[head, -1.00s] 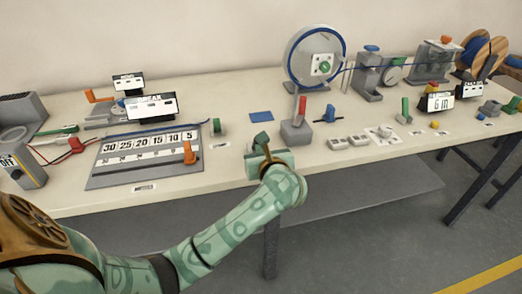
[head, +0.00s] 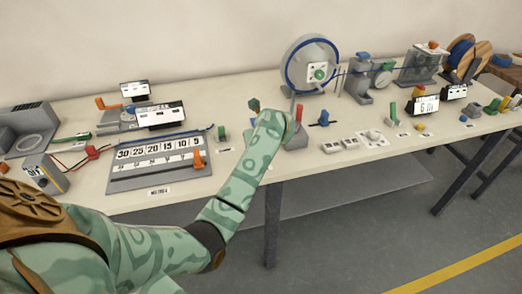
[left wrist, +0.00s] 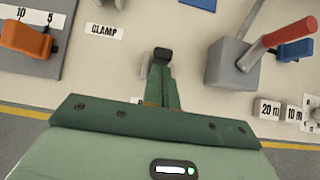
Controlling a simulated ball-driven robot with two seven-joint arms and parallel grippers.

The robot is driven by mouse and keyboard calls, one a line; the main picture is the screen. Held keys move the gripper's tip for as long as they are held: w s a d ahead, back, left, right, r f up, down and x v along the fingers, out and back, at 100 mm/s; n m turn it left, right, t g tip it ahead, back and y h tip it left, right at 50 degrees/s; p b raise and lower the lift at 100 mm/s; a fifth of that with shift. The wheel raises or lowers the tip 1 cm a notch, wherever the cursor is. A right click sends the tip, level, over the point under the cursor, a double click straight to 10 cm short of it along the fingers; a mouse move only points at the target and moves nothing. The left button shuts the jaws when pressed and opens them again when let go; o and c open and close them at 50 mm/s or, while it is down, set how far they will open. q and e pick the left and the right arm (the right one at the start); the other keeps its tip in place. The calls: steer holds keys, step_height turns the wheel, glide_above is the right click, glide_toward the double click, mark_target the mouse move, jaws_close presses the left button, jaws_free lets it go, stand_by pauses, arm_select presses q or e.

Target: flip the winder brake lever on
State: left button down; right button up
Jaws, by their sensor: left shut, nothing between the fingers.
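A red-handled lever (head: 299,113) stands upright on a grey block (head: 298,141) in front of the blue-rimmed wheel. No label on it can be read, so I cannot tell if it is the winder brake. My right gripper is not in view.
A blue-handled part (head: 324,117) and white blocks (head: 350,143) are right of the lever. The blue-rimmed wheel (head: 290,65) stands behind. A number board (head: 130,183) with an orange clip (head: 198,160) lies to the left. A blue pad (left wrist: 203,3) lies beyond the gripper.

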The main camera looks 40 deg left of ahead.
arm_select(q)
steer(key=shift+w+a+r+g+h+p, duration=0.35)
steer(key=shift+w+a+g+h+p, duration=0.2)
steer(key=shift+w+a+g+h, duration=0.35)
steer(key=shift+w+a+f+g+h, duration=0.15)
steer(key=shift+a+g+h, duration=0.1)
steer(key=shift+g+h, duration=0.35)
steer(key=shift+w+a, duration=0.15)
steer(key=shift+a, duration=0.1)
steer(key=shift+a, duration=0.1)
steer(key=shift+r, duration=0.2)
